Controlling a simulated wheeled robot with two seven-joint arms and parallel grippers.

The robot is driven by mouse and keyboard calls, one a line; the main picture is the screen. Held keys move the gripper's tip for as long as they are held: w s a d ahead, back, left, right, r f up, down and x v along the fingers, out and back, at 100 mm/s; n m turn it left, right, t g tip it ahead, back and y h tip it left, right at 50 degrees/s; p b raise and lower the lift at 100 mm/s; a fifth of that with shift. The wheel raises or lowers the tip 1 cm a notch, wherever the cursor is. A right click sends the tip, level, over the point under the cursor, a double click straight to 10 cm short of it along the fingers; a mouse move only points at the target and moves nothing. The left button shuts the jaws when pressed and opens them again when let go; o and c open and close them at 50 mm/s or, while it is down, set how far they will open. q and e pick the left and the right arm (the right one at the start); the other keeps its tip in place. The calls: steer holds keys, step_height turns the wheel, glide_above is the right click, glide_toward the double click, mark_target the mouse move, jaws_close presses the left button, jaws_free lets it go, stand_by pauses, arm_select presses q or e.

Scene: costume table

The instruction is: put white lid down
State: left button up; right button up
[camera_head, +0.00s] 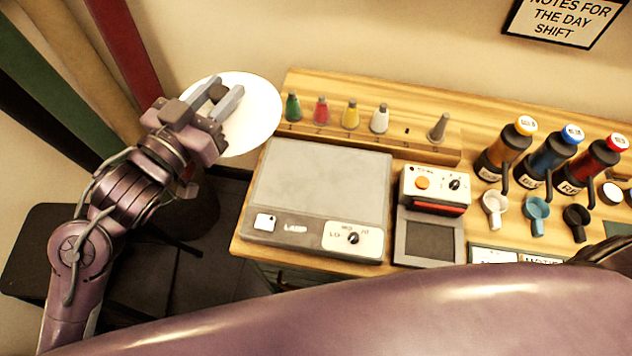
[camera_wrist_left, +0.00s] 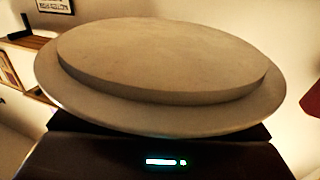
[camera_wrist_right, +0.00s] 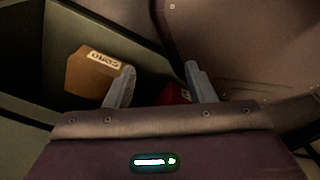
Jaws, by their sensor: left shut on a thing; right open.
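The white lid (camera_head: 258,110) is a round disc off the left end of the table, in the air. My left gripper (camera_head: 226,98) is shut on it in the head view, with its fingers over the lid's left part. In the left wrist view the lid (camera_wrist_left: 160,60) fills most of the picture and shows a raised inner disc and a wider rim; the fingers are hidden behind it. My right gripper (camera_wrist_right: 158,85) is open and empty in the right wrist view. It is not clearly visible in the head view.
A lamp box with a flat grey top (camera_head: 320,180) stands on the table's left part. A rack holds several small coloured cones (camera_head: 292,108). A black device with an orange button (camera_head: 422,183) and dark bottles (camera_head: 505,150) stand right. A tan box (camera_wrist_right: 92,72) lies below my right gripper.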

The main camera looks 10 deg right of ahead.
mark_target(251, 96)
arm_select(q)
steer(key=d+m+g+h+b, duration=0.2)
steer(key=g, duration=0.1)
steer(key=shift+w+d+r+h, duration=0.1)
steer(key=shift+w+d+h, duration=0.2)
steer(key=shift+d+h, duration=0.1)
steer(key=m+g+b, duration=0.1)
steer(key=d+m+g+h+b, duration=0.1)
steer(key=g+h+b, duration=0.1)
steer(key=b, duration=0.1)
steer(key=shift+w+d+f+m, duration=0.25)
steer(key=shift+w+d+m, duration=0.1)
steer(key=shift+d+m, duration=0.05)
steer(key=shift+g, duration=0.4)
step_height(251, 96, down, 15)
steer(key=shift+a+r+b, duration=0.1)
steer(key=shift+b, duration=0.55)
step_height(251, 96, down, 5)
arm_select(e)
step_height(251, 96, down, 8)
steer(key=w, duration=0.1)
steer(key=shift+f, duration=0.25)
arm_select(q)
steer(key=o, duration=1.1)
arm_select(e)
steer(key=shift+w, duration=0.1)
